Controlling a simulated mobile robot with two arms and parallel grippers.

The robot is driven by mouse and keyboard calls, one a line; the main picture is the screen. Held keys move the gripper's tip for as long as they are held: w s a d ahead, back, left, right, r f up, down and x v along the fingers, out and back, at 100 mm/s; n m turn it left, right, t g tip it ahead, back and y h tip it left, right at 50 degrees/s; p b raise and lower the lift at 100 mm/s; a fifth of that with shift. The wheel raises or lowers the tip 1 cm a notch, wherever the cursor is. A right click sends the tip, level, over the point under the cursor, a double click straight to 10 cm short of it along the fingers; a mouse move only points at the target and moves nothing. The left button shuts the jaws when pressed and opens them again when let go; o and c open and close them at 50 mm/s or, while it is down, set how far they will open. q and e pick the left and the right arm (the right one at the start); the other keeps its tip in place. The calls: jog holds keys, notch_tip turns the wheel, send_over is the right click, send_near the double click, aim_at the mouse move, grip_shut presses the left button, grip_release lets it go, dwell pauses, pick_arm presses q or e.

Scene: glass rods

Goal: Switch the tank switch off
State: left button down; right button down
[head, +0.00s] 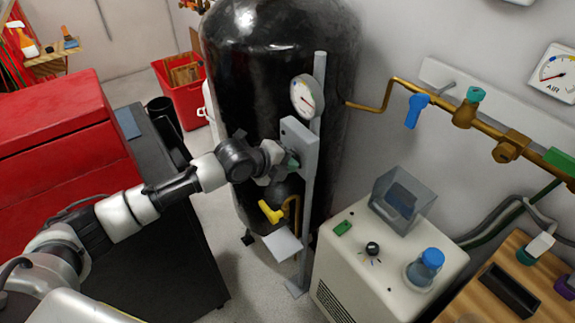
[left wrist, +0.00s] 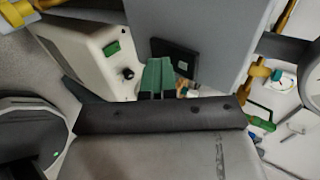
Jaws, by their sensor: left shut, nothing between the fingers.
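The grey switch box (head: 300,146) is mounted on a grey post in front of the large black tank (head: 268,60). In the left wrist view its broad grey face (left wrist: 205,35) fills the top middle, with a dark rectangular switch plate (left wrist: 186,54) on it. My left gripper (head: 291,165) is at the face of the box. Its green fingertips (left wrist: 157,76) are together, with nothing between them, beside the left part of the dark plate. I cannot tell whether they touch it. The gripper hides part of the plate, so the switch position is unclear. My right gripper is out of view.
A round gauge (head: 307,95) sits above the box, and a yellow handle (head: 270,211) below it. A white machine (head: 345,265) with a green switch (head: 342,228) stands to the right. A red tool chest (head: 60,140) is at the left. Brass piping (head: 465,110) runs along the wall.

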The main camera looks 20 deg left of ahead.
pick_arm(q)
jog(key=shift+r, duration=0.1)
jog(key=shift+w+r+p, duration=0.1)
jog(key=shift+r+p, duration=0.65)
jog(key=shift+r, duration=0.1)
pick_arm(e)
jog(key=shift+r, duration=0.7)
